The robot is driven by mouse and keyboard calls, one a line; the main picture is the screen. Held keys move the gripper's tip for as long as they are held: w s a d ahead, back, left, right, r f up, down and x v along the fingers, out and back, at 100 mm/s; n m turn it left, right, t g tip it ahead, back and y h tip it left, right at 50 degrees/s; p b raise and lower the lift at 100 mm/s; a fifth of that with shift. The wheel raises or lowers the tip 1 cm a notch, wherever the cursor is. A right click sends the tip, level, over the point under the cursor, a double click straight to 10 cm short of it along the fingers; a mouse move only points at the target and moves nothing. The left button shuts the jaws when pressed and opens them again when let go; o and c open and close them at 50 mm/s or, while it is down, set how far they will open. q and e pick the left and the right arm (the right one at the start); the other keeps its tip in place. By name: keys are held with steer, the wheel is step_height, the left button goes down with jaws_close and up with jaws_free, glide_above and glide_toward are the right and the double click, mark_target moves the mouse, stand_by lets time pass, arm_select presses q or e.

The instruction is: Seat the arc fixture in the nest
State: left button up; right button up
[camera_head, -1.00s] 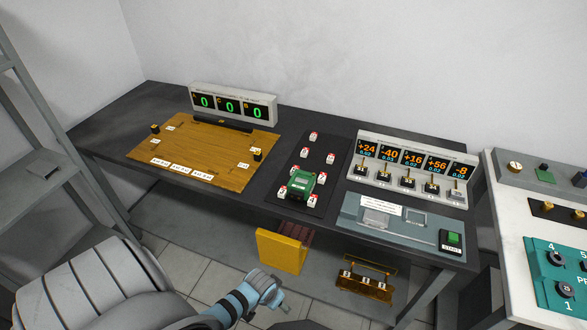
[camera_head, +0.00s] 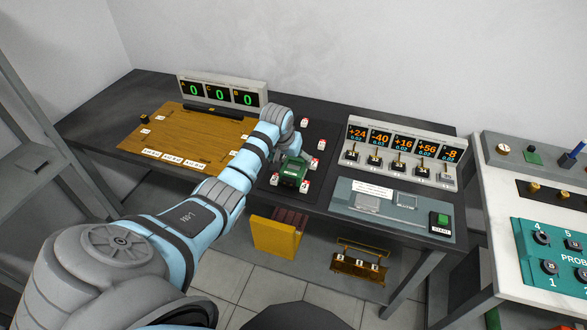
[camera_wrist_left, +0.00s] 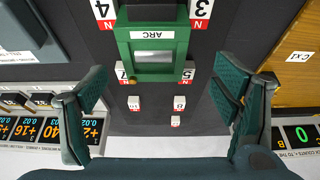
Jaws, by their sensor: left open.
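The arc fixture is a green block (camera_head: 290,176) with a pale window on the dark mat, with small numbered blocks at its corners. In the left wrist view its green frame (camera_wrist_left: 127,38) carries an ARC label. My left gripper (camera_wrist_left: 163,85) is open and empty, its two dark green fingers spread wide, with the fixture beyond and between them. In the head view my left arm reaches over the bench and its wrist hides the fingers just behind the fixture. No nest is clearly identifiable; a grey-blue panel (camera_head: 345,208) has recessed areas. My right gripper is not seen.
Numbered white-and-red blocks (camera_head: 321,145) stand on the mat. A wooden board (camera_head: 170,140) lies left, below a display reading zeros (camera_head: 222,92). A five-display switch box (camera_head: 400,150) stands right, above a green START button (camera_head: 440,218). A yellow item (camera_head: 272,237) sits below the bench.

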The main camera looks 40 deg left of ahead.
mark_target(294, 166)
arm_select(q)
steer(key=x, duration=0.1)
steer(key=b+x, duration=0.1)
steer(key=x, duration=0.1)
steer(key=b+x, duration=0.1)
steer(key=x, duration=0.1)
steer(key=shift+s+d+f, duration=0.15)
steer(key=shift+d+f, duration=0.1)
steer(key=shift+d, duration=0.15)
steer(key=shift+r, duration=0.1)
steer(key=c, duration=1.6)
jaws_close()
steer(key=shift+r, duration=0.2)
